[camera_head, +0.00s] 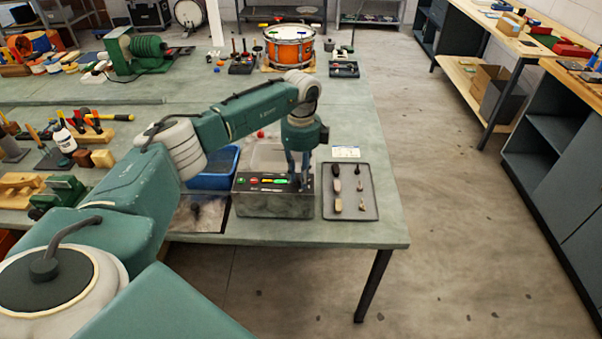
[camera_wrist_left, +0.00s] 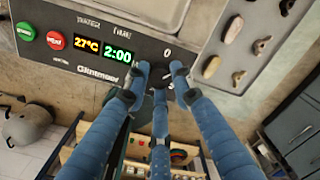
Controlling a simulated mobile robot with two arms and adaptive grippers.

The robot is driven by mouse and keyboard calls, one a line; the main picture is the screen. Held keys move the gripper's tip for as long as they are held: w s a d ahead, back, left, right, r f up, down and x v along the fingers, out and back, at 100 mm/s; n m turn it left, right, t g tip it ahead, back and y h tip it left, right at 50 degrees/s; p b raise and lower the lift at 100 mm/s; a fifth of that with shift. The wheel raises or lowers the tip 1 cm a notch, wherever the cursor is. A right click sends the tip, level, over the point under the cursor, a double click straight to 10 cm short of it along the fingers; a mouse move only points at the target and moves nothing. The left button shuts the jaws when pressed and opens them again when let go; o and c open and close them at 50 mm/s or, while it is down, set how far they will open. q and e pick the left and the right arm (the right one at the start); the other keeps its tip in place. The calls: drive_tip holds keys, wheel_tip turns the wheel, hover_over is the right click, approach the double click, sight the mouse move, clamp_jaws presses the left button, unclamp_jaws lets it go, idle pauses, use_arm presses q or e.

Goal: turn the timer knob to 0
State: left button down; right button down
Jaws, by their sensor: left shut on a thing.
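The ultrasonic-bath-like box (camera_head: 272,204) stands near the front edge of the bench, its dark control panel (camera_wrist_left: 90,18) facing up. The panel has a green button (camera_wrist_left: 25,31), a red button (camera_wrist_left: 56,40), an orange display (camera_wrist_left: 86,46) reading 27°C and a green display (camera_wrist_left: 118,54) reading 2:00 under the word for time. A white 0 mark (camera_wrist_left: 167,52) sits just above the timer knob. My left gripper (camera_wrist_left: 160,82) is shut on the timer knob, its blue fingers around it. The fingers mostly hide the knob and its pointer. My left gripper also shows in the head view (camera_head: 299,180). My right gripper is out of view.
A grey tray (camera_head: 349,213) with several small pieces lies right of the box. A blue bin (camera_head: 214,172) stands to its left, and a white card (camera_head: 346,152) lies behind the tray. A drum (camera_head: 289,46) stands farther back. The floor on the right is open.

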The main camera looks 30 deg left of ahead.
use_arm(q)
drive_tip(key=n, duration=0.3)
drive_tip(key=shift+a+r+n+p, duration=0.1)
drive_tip(key=shift+r+n+p, duration=0.05)
drive_tip(key=shift+n+p, duration=0.7)
drive_tip(key=shift+n, duration=1.25)
drive_tip(key=c, duration=1.5)
unclamp_jaws()
drive_tip(key=shift+o, duration=0.2)
drive_tip(key=shift+r, duration=0.1)
wheel_tip(320, 180, up, 12)
drive_tip(key=shift+f, duration=0.2)
